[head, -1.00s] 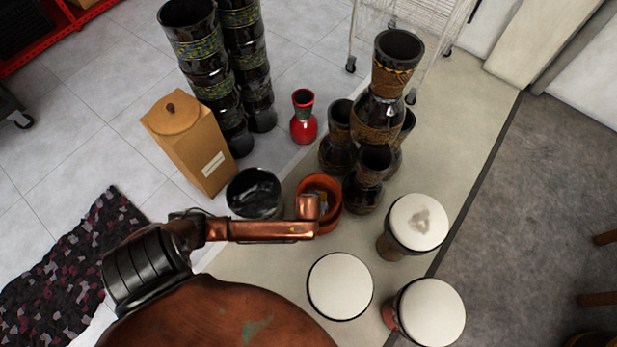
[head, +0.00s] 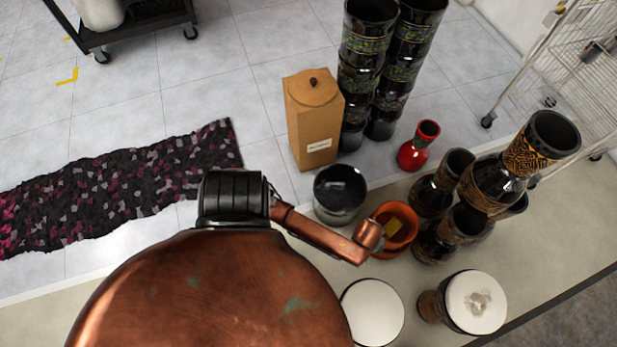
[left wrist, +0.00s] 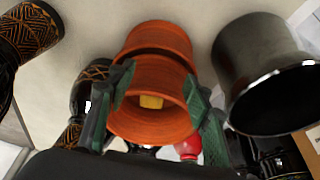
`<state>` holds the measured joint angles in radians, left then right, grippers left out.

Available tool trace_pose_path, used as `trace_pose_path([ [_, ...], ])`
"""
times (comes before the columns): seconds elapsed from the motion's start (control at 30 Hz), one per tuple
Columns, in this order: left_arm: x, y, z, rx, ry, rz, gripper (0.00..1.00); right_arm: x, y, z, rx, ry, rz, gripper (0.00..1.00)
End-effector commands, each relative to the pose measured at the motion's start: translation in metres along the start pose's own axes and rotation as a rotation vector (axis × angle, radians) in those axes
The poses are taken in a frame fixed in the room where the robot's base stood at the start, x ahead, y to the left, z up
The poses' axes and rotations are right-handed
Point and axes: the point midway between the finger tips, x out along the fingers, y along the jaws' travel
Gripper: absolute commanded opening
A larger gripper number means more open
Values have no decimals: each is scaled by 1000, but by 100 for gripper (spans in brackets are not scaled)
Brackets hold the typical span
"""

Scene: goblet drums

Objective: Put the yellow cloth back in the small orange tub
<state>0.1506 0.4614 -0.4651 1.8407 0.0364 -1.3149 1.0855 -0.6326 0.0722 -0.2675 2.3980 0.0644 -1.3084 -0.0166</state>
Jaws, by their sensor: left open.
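The small orange tub (head: 411,236) stands on the pale floor strip, right of the dark bowl in the head view. The yellow cloth (head: 393,228) shows as a small patch inside it. In the left wrist view the tub (left wrist: 150,36) fills the middle, its mouth facing the camera, with the yellow cloth (left wrist: 151,102) inside. My left gripper (left wrist: 157,80) is open, its dark green fingers on either side of the tub's rim; I cannot tell whether they touch it. My right gripper is out of view.
The shiny dark bowl (head: 340,194) stands close left of the tub. Stacked dark goblet drums (head: 490,185) crowd its right. White-topped drums (head: 475,301) stand in front. A red vase (head: 419,147), a tan box (head: 313,122) and tall drum stacks (head: 365,75) stand behind.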

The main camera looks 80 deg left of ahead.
Motion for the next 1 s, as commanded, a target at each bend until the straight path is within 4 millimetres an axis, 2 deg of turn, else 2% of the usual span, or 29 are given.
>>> trace_pose_path([
  [0.03, -5, -2, 41, 41, -51, 28, 46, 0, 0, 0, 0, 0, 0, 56],
  [0.1, -20, -6, 88, 117, -103, 76, 46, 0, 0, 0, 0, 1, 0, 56],
  [0.2, -47, -15, 146, 219, -155, 140, 46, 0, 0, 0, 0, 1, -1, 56],
  [0.3, -78, -30, 189, 305, -182, 193, 46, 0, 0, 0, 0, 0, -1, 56],
  [0.4, -107, -47, 218, 377, -189, 224, 46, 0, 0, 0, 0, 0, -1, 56],
  [0.5, -130, -62, 236, 431, -188, 237, 46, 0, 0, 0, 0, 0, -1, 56],
  [0.63, -147, -74, 246, 477, -184, 241, 46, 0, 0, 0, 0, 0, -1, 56],
  [0.93, -151, -78, 248, 494, -183, 241, 46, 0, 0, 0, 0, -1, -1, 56],
  [1.0, -151, -78, 248, 494, -184, 241, 42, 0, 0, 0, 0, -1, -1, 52],
])
